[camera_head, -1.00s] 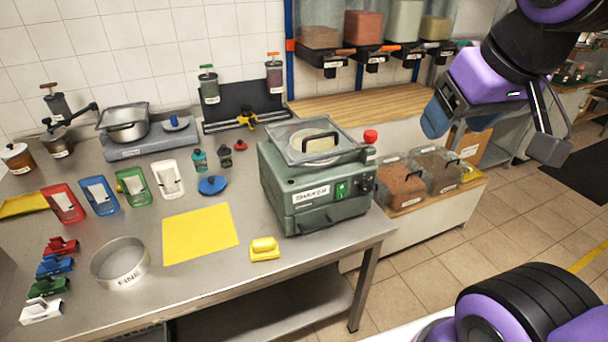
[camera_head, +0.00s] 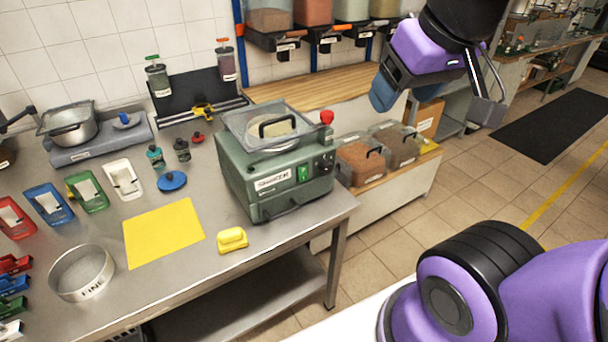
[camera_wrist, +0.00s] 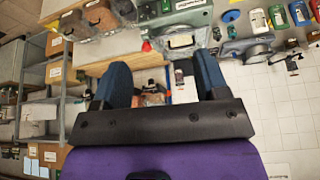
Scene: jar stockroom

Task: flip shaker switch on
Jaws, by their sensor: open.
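The shaker (camera_head: 275,175) is a green-grey machine at the right end of the steel table, with a clear lidded tray on top. Its front carries a white label, a green switch (camera_head: 303,174) and a dark knob; I cannot tell the switch's position. A red button (camera_head: 326,117) sits at its top right corner. My gripper (camera_head: 425,100) hangs in the air to the right of the shaker, well apart from it. In the wrist view, my gripper (camera_wrist: 160,85) has its two blue fingers apart with nothing between them, and the shaker (camera_wrist: 178,20) shows at the top.
A yellow mat (camera_head: 163,232), a yellow block (camera_head: 232,239) and a sieve (camera_head: 82,272) marked FINE lie left of the shaker. Bins of brown material (camera_head: 360,162) stand on a low bench at its right.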

